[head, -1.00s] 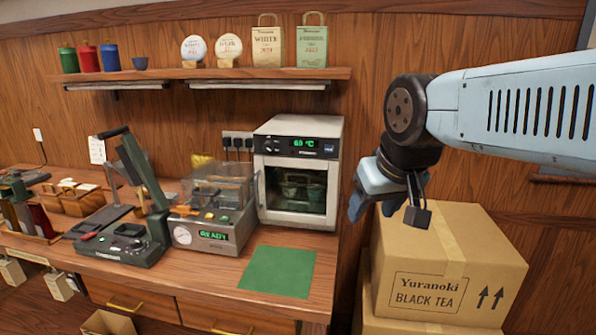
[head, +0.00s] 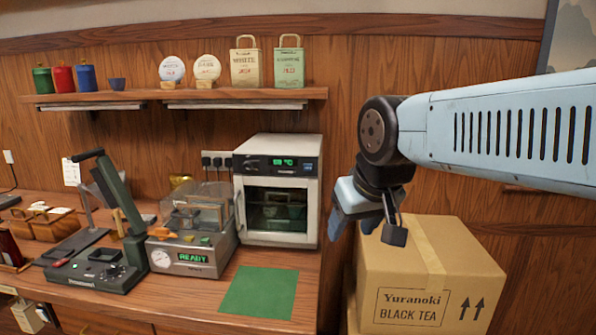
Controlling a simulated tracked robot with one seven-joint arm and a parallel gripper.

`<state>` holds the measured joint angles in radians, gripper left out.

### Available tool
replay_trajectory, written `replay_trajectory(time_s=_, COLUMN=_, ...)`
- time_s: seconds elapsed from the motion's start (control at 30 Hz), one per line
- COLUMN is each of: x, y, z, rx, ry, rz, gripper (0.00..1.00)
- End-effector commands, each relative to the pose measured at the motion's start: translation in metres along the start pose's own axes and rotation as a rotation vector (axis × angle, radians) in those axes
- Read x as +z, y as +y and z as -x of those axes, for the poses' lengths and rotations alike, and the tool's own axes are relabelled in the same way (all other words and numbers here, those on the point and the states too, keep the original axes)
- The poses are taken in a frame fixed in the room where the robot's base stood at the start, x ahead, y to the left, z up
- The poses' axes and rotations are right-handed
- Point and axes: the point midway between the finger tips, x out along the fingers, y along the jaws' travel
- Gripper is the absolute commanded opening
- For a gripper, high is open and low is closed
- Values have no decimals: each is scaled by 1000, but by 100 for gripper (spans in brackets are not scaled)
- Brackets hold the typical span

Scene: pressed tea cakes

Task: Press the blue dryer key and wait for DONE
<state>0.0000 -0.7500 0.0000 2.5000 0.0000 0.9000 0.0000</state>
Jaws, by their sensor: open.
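The dryer appears to be the white cabinet (head: 308,200) with a glass door, standing at the right back of the counter. Its door is shut, and dark items show dimly inside. Its dark top panel has a lit green temperature display (head: 284,163), whose digits are hard to read, and what looks like a small blue key (head: 309,166) at the right. DONE shows nowhere. My gripper (head: 368,226) is open and empty, pointing down, to the right of the dryer and apart from it, over the carton area.
Left of the dryer stands a grey machine (head: 188,259) with a clear cover and a green READY display. A dark lever press (head: 95,268) is further left. A green mat (head: 260,292) lies bare in front. A Black Tea carton (head: 425,275) stands right; a shelf (head: 200,97) hangs above.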

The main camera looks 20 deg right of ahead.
Motion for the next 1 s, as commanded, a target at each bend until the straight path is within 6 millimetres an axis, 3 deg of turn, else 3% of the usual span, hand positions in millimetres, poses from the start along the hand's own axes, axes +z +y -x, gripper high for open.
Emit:
replay_trajectory(time_s=0.23, x=0, y=0, z=0, rx=0, ry=0, rz=0, gripper=56)
replay_trajectory(time_s=0.83, x=0, y=0, z=0, rx=0, ry=0, rz=0, gripper=0)
replay_trajectory(time_s=1.0, x=0, y=0, z=0, rx=0, ry=0, rz=0, gripper=0)
